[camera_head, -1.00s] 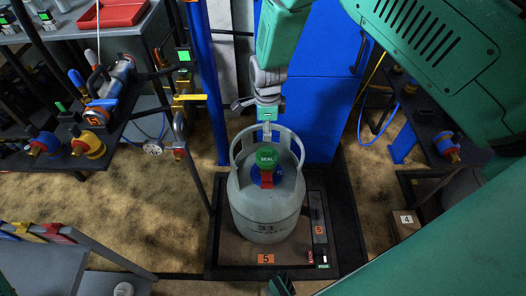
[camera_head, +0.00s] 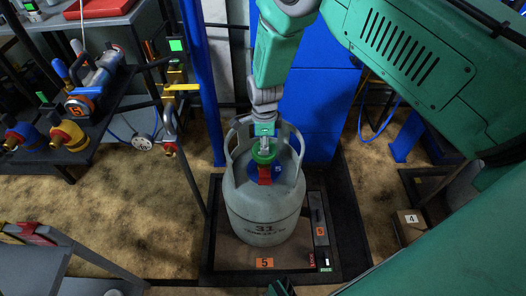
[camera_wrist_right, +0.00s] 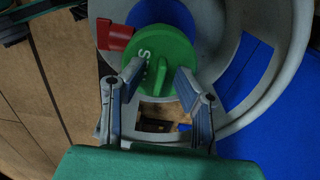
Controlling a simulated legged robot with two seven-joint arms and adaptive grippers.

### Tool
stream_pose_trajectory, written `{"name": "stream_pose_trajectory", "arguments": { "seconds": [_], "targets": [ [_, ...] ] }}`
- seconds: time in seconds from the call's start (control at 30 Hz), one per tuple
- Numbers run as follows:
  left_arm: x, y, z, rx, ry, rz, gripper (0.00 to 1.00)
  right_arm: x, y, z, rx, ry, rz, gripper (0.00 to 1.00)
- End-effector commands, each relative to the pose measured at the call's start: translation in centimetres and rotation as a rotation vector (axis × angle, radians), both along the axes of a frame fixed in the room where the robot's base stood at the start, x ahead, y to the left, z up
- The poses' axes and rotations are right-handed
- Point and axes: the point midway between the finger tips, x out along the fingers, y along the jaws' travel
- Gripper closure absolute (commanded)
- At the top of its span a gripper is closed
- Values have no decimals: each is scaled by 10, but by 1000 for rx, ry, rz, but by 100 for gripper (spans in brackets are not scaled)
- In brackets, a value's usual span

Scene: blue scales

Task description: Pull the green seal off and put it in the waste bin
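The round green seal (camera_head: 264,152) sits on top of the grey gas cylinder (camera_head: 262,205), above a red part. In the right wrist view the seal (camera_wrist_right: 165,62) shows a raised middle ridge and part of its lettering. My right gripper (camera_head: 264,142) reaches down over it from behind. Its fingers (camera_wrist_right: 160,80) are spread on either side of the ridge, with gaps visible, so it is open. A dark green piece of what seems to be my left gripper (camera_head: 281,287) shows at the bottom edge; its fingers are not clear. I cannot make out a waste bin.
The cylinder's collar (camera_head: 231,150) surrounds the seal. The cylinder stands on a scale platform (camera_head: 225,250) marked 5. A shelf with valves and gauges (camera_head: 78,105) is at left. A box marked 4 (camera_head: 410,225) is at right. Blue panels (camera_head: 318,110) stand behind.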

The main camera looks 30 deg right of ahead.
Motion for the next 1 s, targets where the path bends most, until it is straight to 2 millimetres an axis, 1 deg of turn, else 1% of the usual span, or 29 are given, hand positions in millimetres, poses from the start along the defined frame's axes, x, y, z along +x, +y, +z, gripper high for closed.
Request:
{"name": "stream_pose_trajectory", "arguments": {
  "seconds": [0.13,0.17,0.2,0.23,0.53,1.0],
  "targets": [
    [0,0,1,0,0,0,60,0,0,1,0,0,0,72],
    [0,0,1,0,0,0,60,0,0,1,0,0,0,83],
    [0,0,1,0,0,0,60,0,0,1,0,0,0,97],
    [0,0,1,0,0,0,60,0,0,1,0,-1,0,100],
    [0,0,1,0,0,0,60,1,0,1,0,-1,0,100],
    [0,0,7,0,0,0,60,1,0,8,0,-1,0,100]
  ]
}}
